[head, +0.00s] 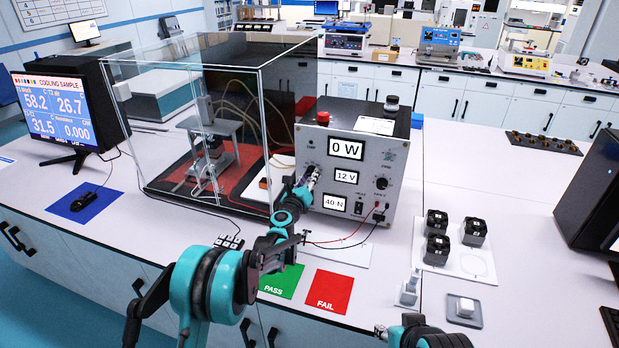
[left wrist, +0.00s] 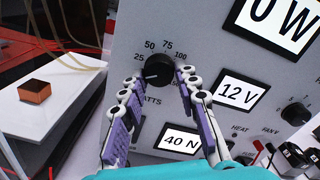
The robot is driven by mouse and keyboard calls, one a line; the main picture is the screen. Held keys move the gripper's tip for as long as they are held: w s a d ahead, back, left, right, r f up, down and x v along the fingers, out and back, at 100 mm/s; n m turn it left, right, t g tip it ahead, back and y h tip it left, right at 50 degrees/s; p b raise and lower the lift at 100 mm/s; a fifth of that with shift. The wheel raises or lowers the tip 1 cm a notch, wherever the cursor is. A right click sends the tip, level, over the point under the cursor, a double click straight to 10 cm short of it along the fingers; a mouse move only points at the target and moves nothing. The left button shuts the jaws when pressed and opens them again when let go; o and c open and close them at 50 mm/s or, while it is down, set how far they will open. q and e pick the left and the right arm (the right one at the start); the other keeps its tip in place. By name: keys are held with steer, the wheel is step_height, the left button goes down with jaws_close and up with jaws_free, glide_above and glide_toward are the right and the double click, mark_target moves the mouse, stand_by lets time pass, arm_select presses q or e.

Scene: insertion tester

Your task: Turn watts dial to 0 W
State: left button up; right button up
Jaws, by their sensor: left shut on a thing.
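The watts dial (left wrist: 158,70) is a black round knob on the grey front panel of the tester (head: 372,150), with 25, 50, 75 and 100 around it. A light mark on the knob seems to point to the lower left. The watts display (head: 346,149) reads 0 W; it shows partly in the left wrist view (left wrist: 283,22). My left gripper (head: 311,176) is at the dial. In the left wrist view its two purple-padded fingers (left wrist: 158,82) lie on either side of the knob, shut on it. My right arm shows at the bottom edge; its fingers are not clear.
Below are a 12 V display (head: 346,177) and a 40 N display (head: 335,203). A glass enclosure (head: 262,110) stands left of the tester. Green PASS (head: 281,281) and red FAIL (head: 329,291) mats lie in front. Black modules (head: 438,247) sit on a white tray to the right.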

arm_select(q)
steer(key=o, duration=1.2)
steer(key=shift+c, duration=0.2)
steer(key=v, duration=1.2)
